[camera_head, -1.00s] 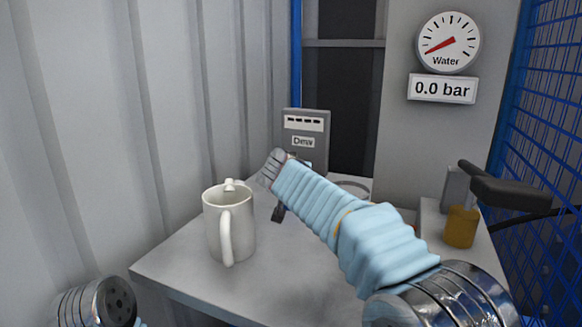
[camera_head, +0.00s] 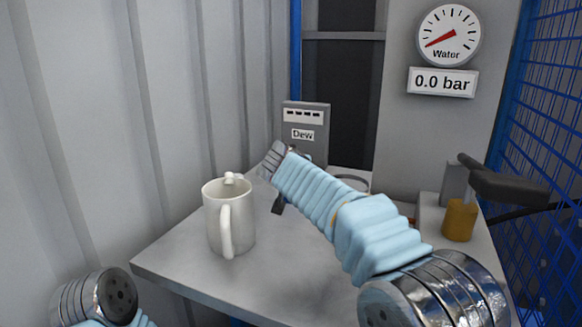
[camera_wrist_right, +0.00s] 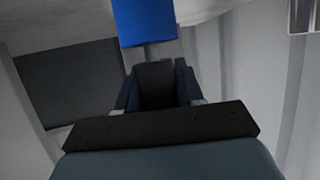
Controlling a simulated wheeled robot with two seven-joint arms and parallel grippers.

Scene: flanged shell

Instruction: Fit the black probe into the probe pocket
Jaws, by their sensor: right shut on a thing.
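My right gripper (camera_wrist_right: 157,88) is shut on the black probe (camera_wrist_right: 156,74), whose dark block shows between the two fingers in the right wrist view. In the head view my right arm reaches over the table to just in front of the grey Dew unit (camera_head: 305,134) and hides most of the gripper. I cannot make out the probe pocket. My left gripper is out of view.
A white mug (camera_head: 229,218) stands on the grey table (camera_head: 180,265), left of my right arm. A round rim (camera_head: 352,182) shows behind the arm. An amber-brown object (camera_head: 460,221) and a black handle (camera_head: 505,187) are at right. A blue block (camera_wrist_right: 143,22) lies beyond the probe.

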